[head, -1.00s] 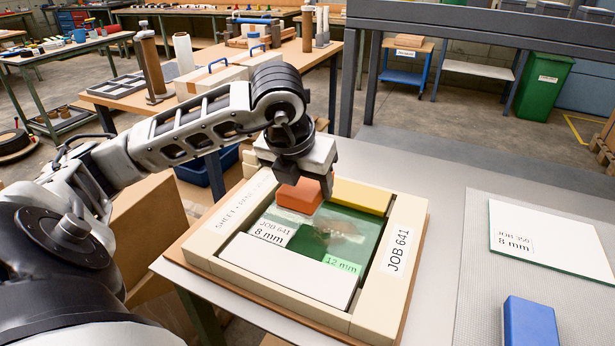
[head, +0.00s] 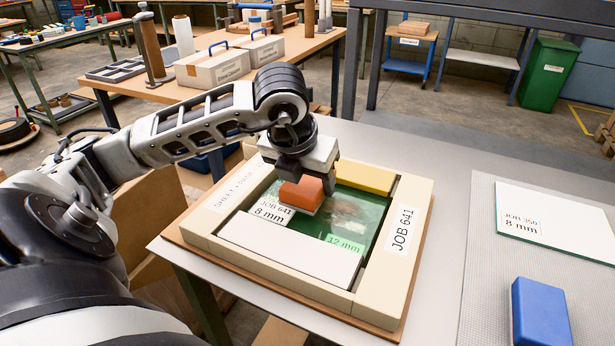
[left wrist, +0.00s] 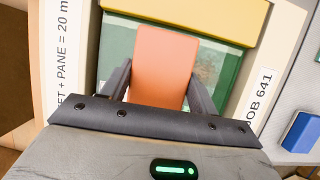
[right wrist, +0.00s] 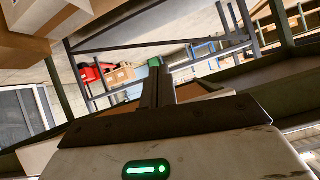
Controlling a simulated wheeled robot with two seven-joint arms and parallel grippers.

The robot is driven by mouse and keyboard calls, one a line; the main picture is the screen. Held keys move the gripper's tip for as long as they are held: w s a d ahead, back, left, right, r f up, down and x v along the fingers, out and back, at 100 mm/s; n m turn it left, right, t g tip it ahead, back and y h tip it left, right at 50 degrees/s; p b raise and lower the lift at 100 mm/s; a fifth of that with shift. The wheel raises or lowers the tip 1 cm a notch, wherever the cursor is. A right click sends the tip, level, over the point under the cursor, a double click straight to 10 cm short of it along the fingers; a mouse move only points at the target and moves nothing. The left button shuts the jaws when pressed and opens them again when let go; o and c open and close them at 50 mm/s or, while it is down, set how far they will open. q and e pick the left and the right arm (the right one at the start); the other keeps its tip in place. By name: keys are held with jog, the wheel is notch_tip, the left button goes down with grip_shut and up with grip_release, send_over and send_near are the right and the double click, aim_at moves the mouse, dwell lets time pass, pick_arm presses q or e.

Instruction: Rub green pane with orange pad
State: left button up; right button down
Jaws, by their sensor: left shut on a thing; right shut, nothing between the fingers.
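The green pane (head: 368,222) lies inside a cream frame (head: 408,205) labelled JOB 641, with a 12 mm tag on it. A brownish smear (head: 345,212) shows on the pane. My left gripper (head: 302,182) is shut on the orange pad (head: 306,196), which also shows between its fingers in the left wrist view (left wrist: 165,65). The pad is over the pane's far left part; I cannot tell if it touches the glass. My right gripper (right wrist: 158,85) is shut and empty, away from the table, and shows only in the right wrist view.
A yellow block (head: 364,178) and a white block (head: 290,248) lie inside the frame at its far and near sides. To the right, a white-topped pane (head: 550,215) labelled 8 mm and a blue block (head: 540,312) rest on a grey mat (head: 480,260).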

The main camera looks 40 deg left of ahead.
pick_arm(q)
jog(key=shift+f+b, duration=0.95)
jog(key=shift+d, duration=0.1)
